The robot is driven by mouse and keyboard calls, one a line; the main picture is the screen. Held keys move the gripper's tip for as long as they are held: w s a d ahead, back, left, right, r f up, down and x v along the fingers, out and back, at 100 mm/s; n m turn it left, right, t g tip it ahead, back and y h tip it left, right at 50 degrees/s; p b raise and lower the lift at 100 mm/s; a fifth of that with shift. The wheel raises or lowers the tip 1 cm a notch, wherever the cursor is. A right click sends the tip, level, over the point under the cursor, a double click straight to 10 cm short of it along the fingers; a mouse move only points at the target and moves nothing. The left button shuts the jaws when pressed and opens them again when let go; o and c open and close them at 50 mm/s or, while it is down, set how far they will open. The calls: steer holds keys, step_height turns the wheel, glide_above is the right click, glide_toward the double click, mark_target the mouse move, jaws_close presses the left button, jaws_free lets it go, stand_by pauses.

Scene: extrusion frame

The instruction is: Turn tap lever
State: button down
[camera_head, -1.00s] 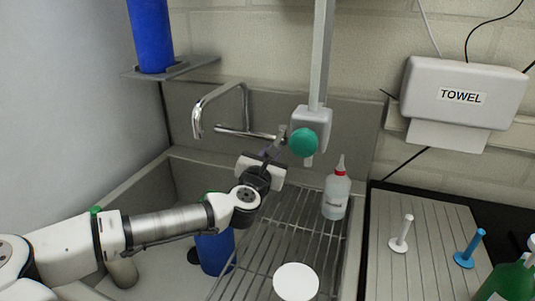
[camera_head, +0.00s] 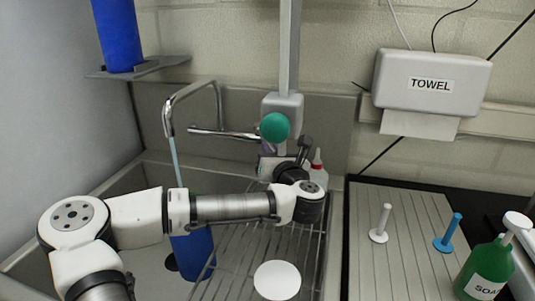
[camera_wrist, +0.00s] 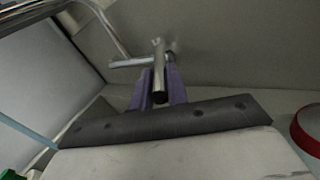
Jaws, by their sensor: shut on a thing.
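The tap (camera_head: 218,98) is a curved chrome spout above the sink, with a horizontal pipe running right to the valve. A thin light blue stream of water (camera_head: 175,160) runs down from the spout end. In the wrist view, the metal tap lever (camera_wrist: 158,66) stands between the two purple fingers of my gripper (camera_wrist: 160,86). My gripper is shut on the lever. In the head view, my gripper (camera_head: 278,148) is below the green knob, and the lever is mostly hidden there by my wrist.
A bottle with a red cap (camera_head: 318,170) stands close behind my wrist. A green round knob (camera_head: 274,127) on a grey post is just above. A blue cylinder (camera_head: 192,252) and a wire rack (camera_head: 240,262) are in the sink. A towel dispenser (camera_head: 432,88) hangs at right.

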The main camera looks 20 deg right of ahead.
steer(key=shift+r, duration=0.1)
steer(key=c, duration=1.4)
jaws_free()
steer(key=shift+o, duration=0.2)
steer(key=s+b, duration=0.4)
steer(key=s, duration=0.9)
steer(key=shift+s+a, duration=0.25)
steer(key=shift+s, duration=0.1)
